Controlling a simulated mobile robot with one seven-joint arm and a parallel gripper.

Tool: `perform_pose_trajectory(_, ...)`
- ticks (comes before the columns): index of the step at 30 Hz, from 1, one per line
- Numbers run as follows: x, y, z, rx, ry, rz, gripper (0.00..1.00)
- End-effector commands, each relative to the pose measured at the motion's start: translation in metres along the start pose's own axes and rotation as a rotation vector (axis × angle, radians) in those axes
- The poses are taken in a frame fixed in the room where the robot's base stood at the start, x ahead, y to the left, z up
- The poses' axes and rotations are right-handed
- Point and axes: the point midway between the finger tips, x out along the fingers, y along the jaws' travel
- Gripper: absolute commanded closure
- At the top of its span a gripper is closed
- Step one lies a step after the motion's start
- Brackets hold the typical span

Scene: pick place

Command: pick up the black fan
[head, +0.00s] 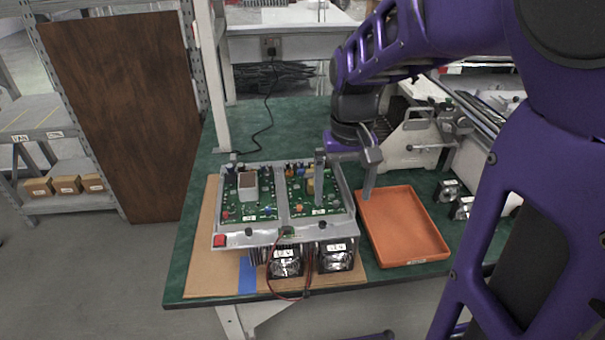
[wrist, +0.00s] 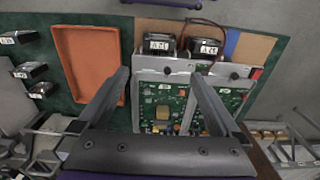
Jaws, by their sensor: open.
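Several black fans with white labels are in view. Two sit side by side at the front of the electronics unit: a left one (head: 285,262) and a right one (head: 336,257). In the wrist view they show at the top, as one fan (wrist: 158,43) and another fan (wrist: 203,48). Another black fan (head: 447,190) and a neighbour (head: 462,208) stand right of the orange tray. I cannot tell which one the task means. My gripper (head: 345,180) is open and empty, above the unit's right side, behind the front fans. Its fingers (wrist: 160,75) are spread in the wrist view.
The metal-framed unit (head: 284,240) with green circuit boards lies on a brown board (head: 198,285) on the green table. An empty orange tray (head: 400,225) is right of it. Red and black wires (head: 290,297) hang at the front fans. Metal equipment (head: 415,140) stands behind the tray.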

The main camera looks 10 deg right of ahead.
Motion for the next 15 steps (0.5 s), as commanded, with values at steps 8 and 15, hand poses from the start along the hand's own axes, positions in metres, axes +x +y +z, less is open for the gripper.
perform_pose_trajectory(8, 0.04, 0.001, 0.006, -0.01, -0.023, 0.008, 0.0)
perform_pose_trajectory(15, 0.092, 0.001, 0.006, -0.009, -0.021, 0.007, 0.0)
